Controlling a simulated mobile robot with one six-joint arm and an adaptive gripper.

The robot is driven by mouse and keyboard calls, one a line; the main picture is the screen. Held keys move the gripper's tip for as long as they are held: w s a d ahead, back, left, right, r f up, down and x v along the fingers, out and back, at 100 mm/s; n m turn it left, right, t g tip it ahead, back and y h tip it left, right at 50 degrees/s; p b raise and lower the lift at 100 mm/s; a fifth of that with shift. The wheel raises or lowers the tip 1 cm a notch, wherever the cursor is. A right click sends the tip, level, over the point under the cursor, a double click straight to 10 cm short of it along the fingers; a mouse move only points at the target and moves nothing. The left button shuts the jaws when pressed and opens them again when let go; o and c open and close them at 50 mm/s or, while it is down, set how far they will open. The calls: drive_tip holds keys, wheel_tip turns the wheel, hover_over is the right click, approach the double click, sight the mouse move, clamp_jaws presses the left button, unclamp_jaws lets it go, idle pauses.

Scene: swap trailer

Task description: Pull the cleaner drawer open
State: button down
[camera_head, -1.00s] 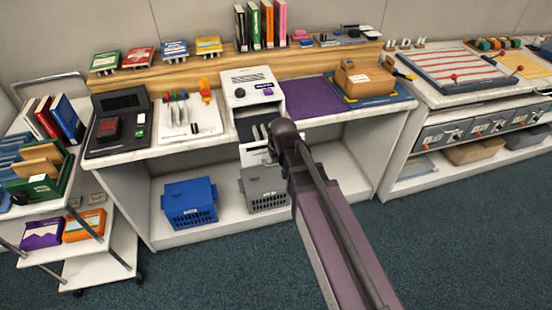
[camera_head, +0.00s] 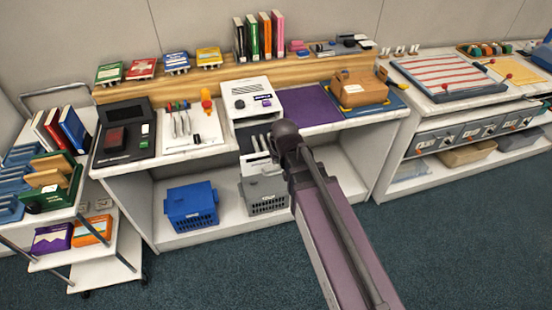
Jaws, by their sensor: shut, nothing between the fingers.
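My arm's dark wrist end covers the drawer's right side. The gripper fingers cannot be made out; they are hidden behind the wrist, so any contact with the drawer cannot be told.
A blue basket (camera_head: 191,205) and a grey basket (camera_head: 263,194) stand on the shelf below. A tool tray (camera_head: 190,128) is left of the cleaner, a purple mat (camera_head: 309,107) right. A cart (camera_head: 98,270) stands at left. The carpet in front is clear.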

drive_tip(key=shift+p+v, duration=0.6)
drive_tip(key=shift+v, duration=0.3)
drive_tip(key=shift+d, duration=0.1)
drive_tip(key=s+d+m+g, duration=0.1)
drive_tip(key=s+d, duration=0.3)
drive_tip(key=d, duration=0.4)
drive_tip(key=s+d+f+m+g+h, duration=0.1)
drive_tip(key=s+d+m+g, duration=0.1)
drive_tip(key=s+d, duration=0.3)
drive_tip(key=shift+s+d+m+g, duration=0.15)
drive_tip(key=shift+d+m+g, duration=0.2)
drive_tip(key=shift+d, duration=1.35)
